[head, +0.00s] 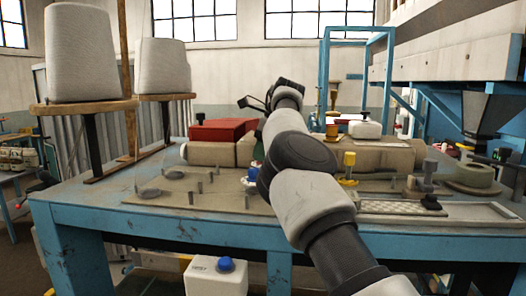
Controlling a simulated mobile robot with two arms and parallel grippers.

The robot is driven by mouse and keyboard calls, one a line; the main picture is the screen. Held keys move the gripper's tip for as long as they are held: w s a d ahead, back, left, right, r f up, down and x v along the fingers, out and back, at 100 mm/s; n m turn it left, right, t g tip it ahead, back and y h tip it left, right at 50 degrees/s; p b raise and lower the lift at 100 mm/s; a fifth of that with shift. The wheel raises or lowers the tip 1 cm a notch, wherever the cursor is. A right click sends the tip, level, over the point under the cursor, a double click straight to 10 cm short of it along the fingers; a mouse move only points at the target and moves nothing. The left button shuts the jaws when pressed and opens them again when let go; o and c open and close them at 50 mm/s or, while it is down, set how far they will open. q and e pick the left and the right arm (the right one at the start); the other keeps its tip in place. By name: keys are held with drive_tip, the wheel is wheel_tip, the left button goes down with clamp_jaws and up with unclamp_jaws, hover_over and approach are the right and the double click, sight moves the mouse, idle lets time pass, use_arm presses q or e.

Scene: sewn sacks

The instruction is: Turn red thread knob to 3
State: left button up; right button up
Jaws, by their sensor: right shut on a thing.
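My right arm reaches in from the bottom right across the blue-framed table (165,222). My right gripper (256,102) is at the far end of this arm, above the sewing machine body (212,154). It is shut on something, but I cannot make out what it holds. I cannot pick out the red thread knob; my arm covers part of the machine front. A blue knob (252,175) shows just left of my arm and a yellow knob (349,160) to its right. My left gripper is not in view.
A red box (222,131) lies behind the machine on the left. Two large pale thread cones (80,55) stand on wooden discs at the left. A blue frame (324,80) rises at the back.

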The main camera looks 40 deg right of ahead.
drive_tip(key=o, duration=0.9)
drive_tip(key=shift+s, duration=0.1)
drive_tip(key=shift+r, duration=0.1)
drive_tip(key=shift+d+r, duration=0.1)
drive_tip(key=shift+r, duration=0.2)
drive_tip(key=p+v, duration=0.3)
drive_tip(key=v, duration=0.7)
drive_tip(key=shift+p, duration=0.35)
drive_tip(key=shift+s, duration=0.1)
